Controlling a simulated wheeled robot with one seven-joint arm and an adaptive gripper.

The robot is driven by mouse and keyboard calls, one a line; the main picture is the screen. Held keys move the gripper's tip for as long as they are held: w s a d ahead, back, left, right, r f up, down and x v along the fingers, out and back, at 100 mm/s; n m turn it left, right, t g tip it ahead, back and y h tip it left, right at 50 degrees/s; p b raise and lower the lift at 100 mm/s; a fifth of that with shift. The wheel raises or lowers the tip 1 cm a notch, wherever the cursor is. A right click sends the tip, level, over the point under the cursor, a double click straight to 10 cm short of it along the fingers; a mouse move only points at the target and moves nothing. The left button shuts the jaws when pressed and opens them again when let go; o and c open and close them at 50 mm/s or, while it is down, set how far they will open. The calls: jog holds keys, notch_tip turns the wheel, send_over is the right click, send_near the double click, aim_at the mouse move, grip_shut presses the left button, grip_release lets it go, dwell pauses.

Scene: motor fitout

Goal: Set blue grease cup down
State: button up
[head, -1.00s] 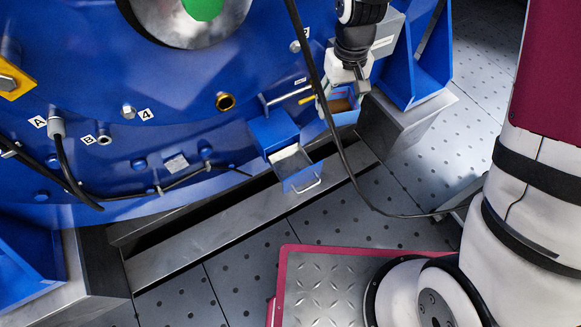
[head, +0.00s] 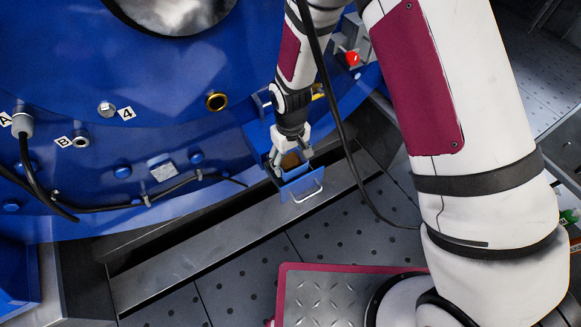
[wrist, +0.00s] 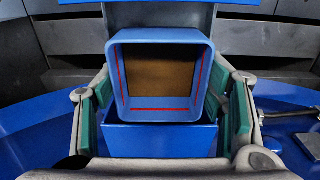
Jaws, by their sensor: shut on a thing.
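The blue grease cup (wrist: 160,42) is square and open-topped in the wrist view, with brown grease inside and red lines on its inner walls. My gripper (wrist: 162,112) is shut on it, green pads at its left and right sides. In the head view my gripper (head: 290,158) points down at the small blue pull-out tray (head: 302,188) with a metal handle, on the blue machine. The cup's brown grease shows there between the fingers. The cup is at the tray opening; whether it touches the tray floor is hidden.
The blue machine wall (head: 170,75) rises behind the tray. A black cable (head: 345,150) hangs just right of my gripper. A red button (head: 352,58) sits at upper right. A steel ledge (head: 215,250) and open perforated floor (head: 330,240) lie below.

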aim_at(290, 167)
jog(key=shift+f+b, duration=0.55)
jog(key=shift+f, duration=1.2)
jog(key=shift+f, duration=0.15)
jog(key=o, duration=1.1)
jog(key=shift+o, duration=0.2)
notch_tip(290, 167, up, 12)
jog(key=p, duration=0.3)
jog(key=shift+r+p, duration=0.2)
jog(key=shift+p, duration=0.2)
